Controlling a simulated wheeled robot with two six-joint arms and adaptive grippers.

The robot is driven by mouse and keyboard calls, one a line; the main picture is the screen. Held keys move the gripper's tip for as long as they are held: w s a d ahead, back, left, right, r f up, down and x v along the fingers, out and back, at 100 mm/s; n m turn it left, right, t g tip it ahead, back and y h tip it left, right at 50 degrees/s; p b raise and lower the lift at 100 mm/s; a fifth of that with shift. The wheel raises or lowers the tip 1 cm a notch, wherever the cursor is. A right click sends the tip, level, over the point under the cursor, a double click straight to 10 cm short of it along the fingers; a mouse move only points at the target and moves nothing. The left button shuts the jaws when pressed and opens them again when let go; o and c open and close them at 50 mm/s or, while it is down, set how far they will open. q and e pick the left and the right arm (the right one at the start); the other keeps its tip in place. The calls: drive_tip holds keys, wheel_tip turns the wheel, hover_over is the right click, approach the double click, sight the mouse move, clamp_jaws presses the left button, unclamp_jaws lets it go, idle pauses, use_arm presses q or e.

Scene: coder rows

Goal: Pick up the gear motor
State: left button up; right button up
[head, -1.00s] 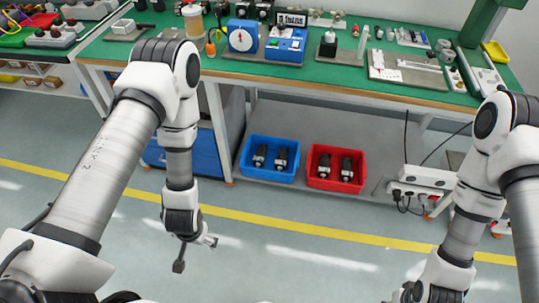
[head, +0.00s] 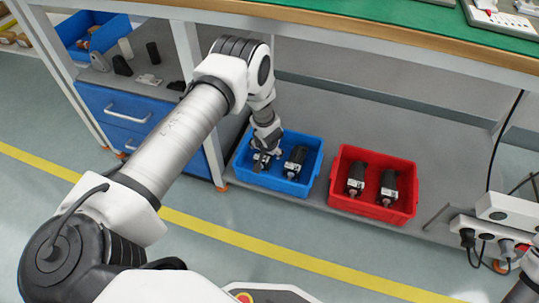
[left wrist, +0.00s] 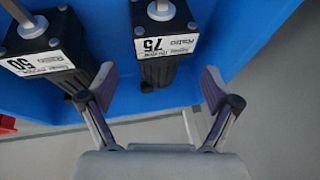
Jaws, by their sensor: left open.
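Two dark gear motors lie in the blue bin (head: 240,178) on the lower shelf. My left gripper (head: 262,160) is in this bin at its left motor and partly hides it. In the left wrist view my left gripper (left wrist: 160,88) is open and empty. The motor labelled 75 (left wrist: 165,68) lies between and just beyond its fingertips. The motor labelled 50 (left wrist: 50,60) is beside it, near the left finger; in the head view it is the bin's right motor (head: 295,162).
A red bin (head: 372,214) with two similar motors (head: 356,178) stands right of the blue bin. A blue drawer cabinet (head: 120,115) is to the left. The green-topped bench (head: 400,12) overhangs the shelf. A power strip (head: 500,210) with cables is at right.

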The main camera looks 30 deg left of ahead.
use_arm(q)
drive_tip(key=b+x, duration=0.2)
drive_tip(key=x, duration=0.3)
drive_tip(key=shift+s+d+b, duration=0.1)
drive_tip(key=shift+b, duration=0.3)
drive_tip(key=shift+r, duration=0.1)
drive_tip(key=c, duration=1.2)
drive_tip(key=shift+r, duration=0.1)
